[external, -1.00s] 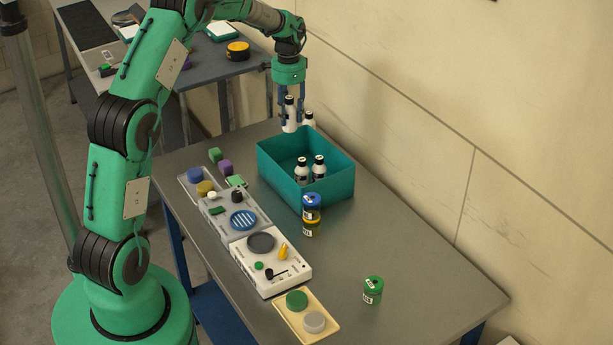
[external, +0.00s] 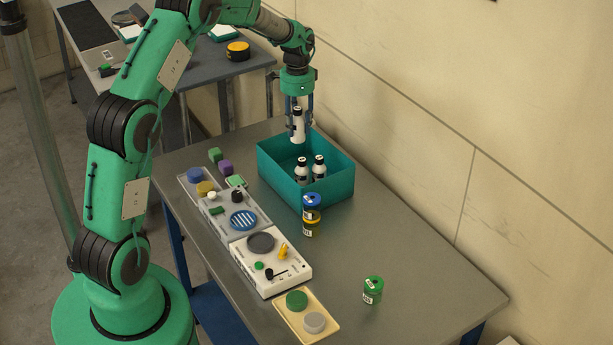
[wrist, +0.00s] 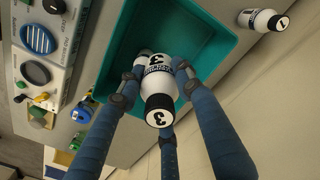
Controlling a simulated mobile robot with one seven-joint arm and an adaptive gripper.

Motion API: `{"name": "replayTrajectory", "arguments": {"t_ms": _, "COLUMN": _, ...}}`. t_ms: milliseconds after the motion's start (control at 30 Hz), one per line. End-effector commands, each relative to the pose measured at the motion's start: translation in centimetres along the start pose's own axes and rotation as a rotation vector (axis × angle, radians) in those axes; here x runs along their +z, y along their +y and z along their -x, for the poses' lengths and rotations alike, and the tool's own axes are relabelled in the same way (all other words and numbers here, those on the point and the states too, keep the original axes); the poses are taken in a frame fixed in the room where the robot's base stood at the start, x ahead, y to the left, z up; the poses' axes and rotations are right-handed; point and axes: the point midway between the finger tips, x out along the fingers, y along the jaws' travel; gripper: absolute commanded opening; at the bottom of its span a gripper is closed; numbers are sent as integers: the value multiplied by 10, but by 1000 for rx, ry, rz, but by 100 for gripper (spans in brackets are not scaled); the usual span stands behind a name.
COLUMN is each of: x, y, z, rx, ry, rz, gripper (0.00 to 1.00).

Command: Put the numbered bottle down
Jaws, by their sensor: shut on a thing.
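My gripper (external: 298,132) has blue fingers and is shut on a white bottle with a black band and the number 3 (external: 298,122). The wrist view shows this bottle (wrist: 158,108) between the fingers, its 3 readable on the cap. The bottle hangs upright over the far part of a teal bin (external: 328,201), its base apart from the bin floor as far as I can tell. Two white bottles with black caps, a left one (external: 301,174) and a right one (external: 318,170), stand inside the bin. Another bottle, marked 1 (wrist: 262,19), shows by the bin's edge in the wrist view.
A green-lidded jar (external: 373,290) stands alone on the grey table (external: 410,250). Grey and white panels with knobs (external: 270,262) and a cream tray (external: 322,334) line the left edge. The wall is close behind.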

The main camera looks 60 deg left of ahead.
Motion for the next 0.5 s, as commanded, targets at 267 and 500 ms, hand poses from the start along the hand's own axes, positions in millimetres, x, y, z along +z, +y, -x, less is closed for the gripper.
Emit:
{"name": "replayTrajectory", "arguments": {"t_ms": 267, "x": 1, "y": 1, "z": -59, "rx": 3, "ry": -3, "rz": 0, "gripper": 4}}
{"name": "replayTrajectory", "arguments": {"t_ms": 500, "x": 0, "y": 0, "z": -98, "rx": 1, "ry": -1, "rz": 0, "gripper": 4}}
